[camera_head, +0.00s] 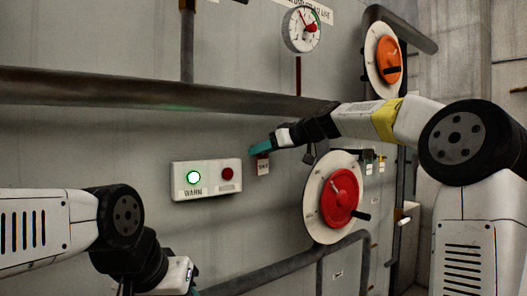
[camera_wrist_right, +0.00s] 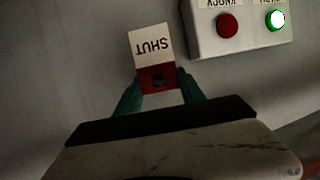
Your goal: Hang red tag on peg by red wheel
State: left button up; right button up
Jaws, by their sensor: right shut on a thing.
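The red tag (camera_head: 263,166) has a red top and a white lower part; it hangs below the fingertips of my right gripper (camera_head: 262,149). In the right wrist view the tag (camera_wrist_right: 151,48) reads SHUT upside down, and its red end with a dark hole sits between the teal fingers of the gripper (camera_wrist_right: 160,80). The red wheel (camera_head: 341,198) is on a round cream plate, right of and below the held tag. I cannot clearly make out the peg by it. My left gripper (camera_head: 192,287) is at the bottom edge, mostly cut off, its opening unclear.
A pipe (camera_head: 150,92) crosses above. An orange wheel (camera_head: 389,61) and a gauge (camera_head: 303,30) are higher up. Small tags (camera_head: 369,166) hang right of the red wheel.

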jog(key=o, duration=1.4)
jog(key=shift+o, duration=0.2)
jog(key=v, duration=0.8)
jog(key=s+a+f+m+g+h, duration=0.1)
jog(key=s+a+f+m+h, duration=0.15)
jog(key=s+f, duration=0.6)
jog(key=s+d+f+m+h, duration=0.2)
jog(key=s+d+f, duration=0.2)
jog(key=s+f, duration=0.2)
jog(key=s+d+f+m+g+h, duration=0.1)
jog(key=s+d+f+m+h, duration=0.1)
jog(key=s+d+f, duration=0.2)
jog(key=s+d+f+m+h, duration=0.2)
jog(key=s+d+f+m, duration=0.1)
jog(key=s+f, duration=0.6)
jog(key=s, duration=0.4)
jog(key=shift+s+d+f+g, duration=0.3)
jog(key=shift+s+d, duration=0.05)
jog(key=shift+d, duration=0.05)
